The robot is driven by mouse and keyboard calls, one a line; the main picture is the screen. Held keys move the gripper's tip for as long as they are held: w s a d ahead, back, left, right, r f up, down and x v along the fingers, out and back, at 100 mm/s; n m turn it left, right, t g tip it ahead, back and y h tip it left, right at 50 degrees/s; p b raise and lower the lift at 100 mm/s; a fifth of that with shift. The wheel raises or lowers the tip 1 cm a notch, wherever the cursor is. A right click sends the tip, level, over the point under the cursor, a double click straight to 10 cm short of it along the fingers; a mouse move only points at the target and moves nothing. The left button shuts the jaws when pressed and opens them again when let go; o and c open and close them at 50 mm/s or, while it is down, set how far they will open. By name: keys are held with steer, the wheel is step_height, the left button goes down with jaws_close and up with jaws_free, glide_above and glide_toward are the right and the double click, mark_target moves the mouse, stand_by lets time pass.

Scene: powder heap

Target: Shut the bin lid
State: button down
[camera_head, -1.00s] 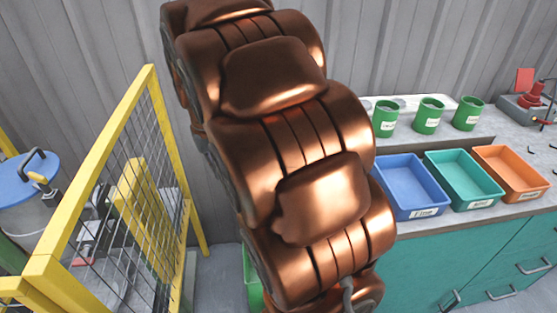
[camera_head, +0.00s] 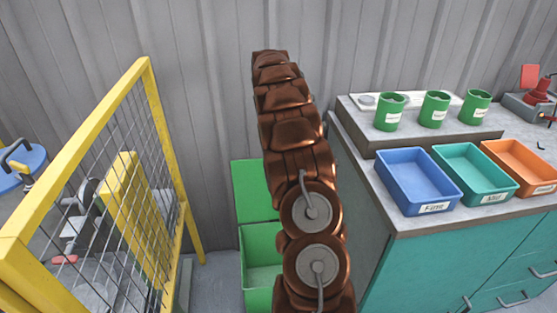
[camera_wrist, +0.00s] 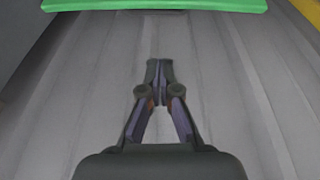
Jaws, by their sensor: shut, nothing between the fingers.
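The green bin (camera_head: 258,299) stands on the floor against the corrugated wall, partly hidden by my arm in the head view. Its green lid (camera_head: 252,190) is raised and stands upright behind the opening, close to the wall. The inside of the bin shows, so it is open. In the wrist view a green edge (camera_wrist: 155,5) crosses the top, probably the lid. My gripper (camera_wrist: 158,68) is shut and empty, apart from that edge, with the grey wall behind it. My gripper is hidden by the arm in the head view.
A yellow mesh fence (camera_head: 150,130) stands left of the bin. A teal cabinet (camera_head: 420,270) stands to its right, with a blue tray (camera_head: 418,182), a teal tray (camera_head: 472,173), an orange tray (camera_head: 520,168) and green cups (camera_head: 391,112) on top. A little floor is free beside the bin.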

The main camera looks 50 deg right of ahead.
steer(key=d+f, duration=0.4)
steer(key=d, duration=0.2)
step_height(320, 180, down, 9)
steer(key=shift+s+a, duration=0.25)
steer(key=shift+a, duration=0.2)
stand_by(1.0)
steer(key=shift+s+a+t, duration=0.15)
steer(key=shift+t, duration=0.15)
